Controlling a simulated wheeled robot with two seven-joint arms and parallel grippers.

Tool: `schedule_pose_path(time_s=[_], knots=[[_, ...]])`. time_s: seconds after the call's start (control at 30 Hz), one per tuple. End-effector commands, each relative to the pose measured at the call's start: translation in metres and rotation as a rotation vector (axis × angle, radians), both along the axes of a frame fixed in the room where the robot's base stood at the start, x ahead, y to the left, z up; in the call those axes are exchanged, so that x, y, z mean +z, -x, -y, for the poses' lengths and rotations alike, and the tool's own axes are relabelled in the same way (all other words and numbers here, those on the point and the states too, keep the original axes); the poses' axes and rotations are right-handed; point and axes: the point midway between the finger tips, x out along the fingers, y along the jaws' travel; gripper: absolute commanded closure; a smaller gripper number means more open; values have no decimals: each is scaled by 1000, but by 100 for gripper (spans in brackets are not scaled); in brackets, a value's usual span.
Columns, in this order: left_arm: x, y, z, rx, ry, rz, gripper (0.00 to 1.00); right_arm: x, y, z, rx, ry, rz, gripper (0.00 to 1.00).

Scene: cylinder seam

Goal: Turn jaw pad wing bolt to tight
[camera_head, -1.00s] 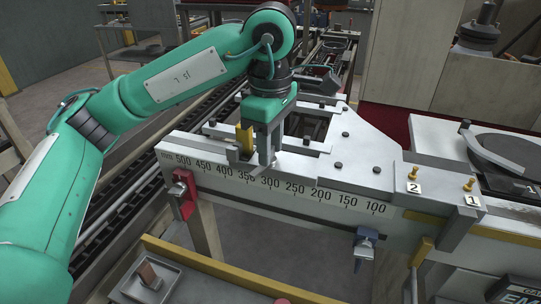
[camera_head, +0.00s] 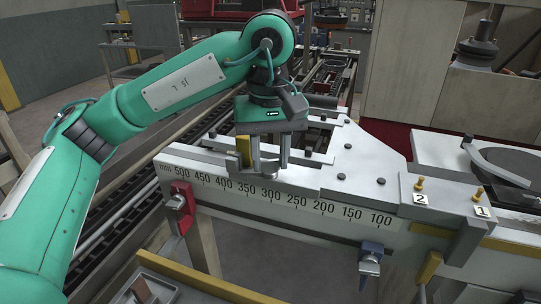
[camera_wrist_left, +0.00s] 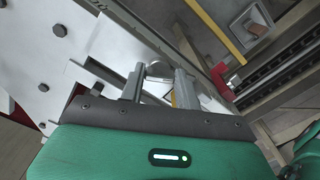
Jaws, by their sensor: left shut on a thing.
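My left gripper (camera_head: 270,166) points down at the upper edge of the long grey beam with the millimetre scale (camera_head: 318,208), near the 300 to 350 marks. Its two fingers are closed on the jaw pad wing bolt, which they mostly hide in the head view. In the left wrist view a small rounded grey part (camera_wrist_left: 158,71) shows between the fingertips of the left gripper (camera_wrist_left: 160,78); I take it for the bolt. A yellow block (camera_head: 243,151) stands just left of the fingers. The bolt's wings and turn angle cannot be made out. My right gripper is not in view.
A red clamp (camera_head: 179,203) sits at the beam's left end, and a blue clamp (camera_head: 370,259) hangs below its right part. Yellow pegs (camera_head: 419,185) stand by the labels 2 and 1. A tray (camera_head: 143,289) lies low at the left.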

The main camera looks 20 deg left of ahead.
Motion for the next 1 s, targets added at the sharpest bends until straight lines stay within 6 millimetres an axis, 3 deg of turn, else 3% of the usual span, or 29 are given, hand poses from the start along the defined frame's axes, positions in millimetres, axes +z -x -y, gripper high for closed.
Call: schedule_pose_path(time_s=[0.5,1.0], knots=[[2,0,-1,-304,1,4,90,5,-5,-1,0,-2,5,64],[2,0,-1,-349,1,4,90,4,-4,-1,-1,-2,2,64]])
